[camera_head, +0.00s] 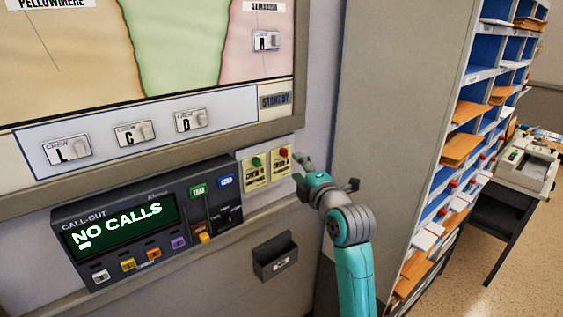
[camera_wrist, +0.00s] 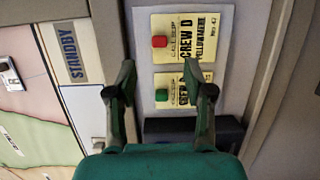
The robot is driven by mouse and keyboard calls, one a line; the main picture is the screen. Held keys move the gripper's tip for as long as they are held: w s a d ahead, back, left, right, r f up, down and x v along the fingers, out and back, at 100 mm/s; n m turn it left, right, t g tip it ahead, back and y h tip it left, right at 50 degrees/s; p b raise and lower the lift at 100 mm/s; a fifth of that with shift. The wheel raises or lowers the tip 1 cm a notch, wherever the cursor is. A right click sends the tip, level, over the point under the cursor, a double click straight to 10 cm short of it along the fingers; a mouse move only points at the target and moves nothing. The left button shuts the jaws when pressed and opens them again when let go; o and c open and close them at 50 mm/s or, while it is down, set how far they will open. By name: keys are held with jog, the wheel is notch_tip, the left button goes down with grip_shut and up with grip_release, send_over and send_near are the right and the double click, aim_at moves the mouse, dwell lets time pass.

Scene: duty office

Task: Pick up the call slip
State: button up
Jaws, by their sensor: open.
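Two yellow call slips hang side by side on a pale panel right of the call-out unit. My gripper (camera_head: 300,167) is open and empty, just right of the red-knob slip in the head view. In the wrist view its fingertips (camera_wrist: 160,68) point at the slips; contact cannot be told.
The call-out unit (camera_head: 120,228) reads NO CALLS. A wall map with a STANDBY plate (camera_head: 275,100) hangs above. A dark wall tray (camera_head: 275,259) is below the slips. A tall pigeonhole rack (camera_head: 400,120) stands close on the right, with a desk machine (camera_head: 525,168) beyond.

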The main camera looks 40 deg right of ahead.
aim_at(285, 154)
jog(key=shift+x, duration=4.15)
jog(key=shift+a, duration=0.15)
jog(key=c, duration=0.9)
